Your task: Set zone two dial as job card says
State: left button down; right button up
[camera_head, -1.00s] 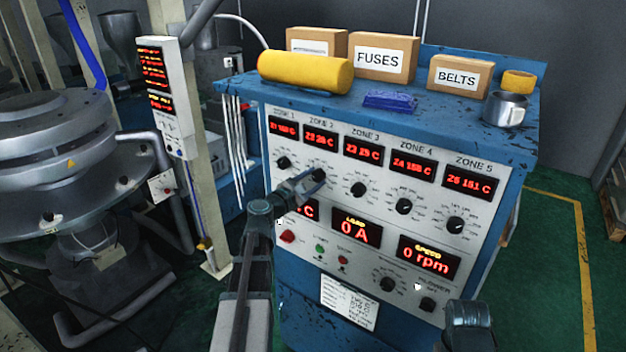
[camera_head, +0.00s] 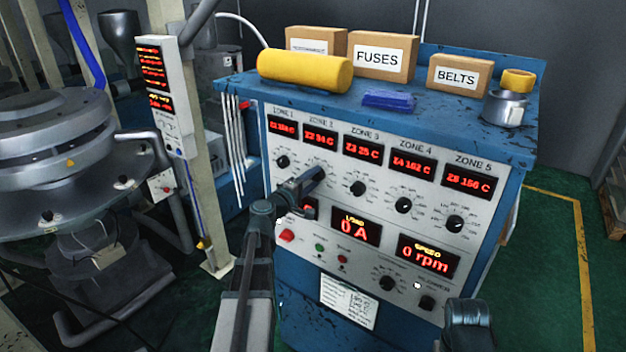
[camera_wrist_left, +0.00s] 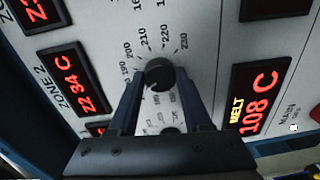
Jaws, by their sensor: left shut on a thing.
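The zone two dial (camera_wrist_left: 160,75) is a round black knob with a printed scale around it. My left gripper (camera_head: 318,175) is at this dial in the head view and hides it there. In the left wrist view the two fingers (camera_wrist_left: 160,92) are shut on the knob, one on each side. The zone two display (camera_wrist_left: 75,78) glows red and appears to read 34 C. The knob's pointer is too dark to read. A white written card (camera_head: 348,302), perhaps the job card, is on the cabinet's lower front, its text too small to read.
Other black dials stand close by, zone one (camera_head: 282,161) on the left and zone three (camera_head: 357,188) on the right. A red button (camera_head: 287,236) sits below my gripper. Boxes, a yellow roll and a metal cup (camera_head: 503,109) are on the cabinet top.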

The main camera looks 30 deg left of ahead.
pick_arm(q)
jog(key=m, duration=0.4)
jog(key=shift+d+f+m, duration=0.1)
jog(key=shift+m, duration=2.1)
jog(key=shift+s+m, duration=0.1)
jog(key=shift+m, duration=0.2)
jog(key=shift+c, duration=1.7)
grip_release()
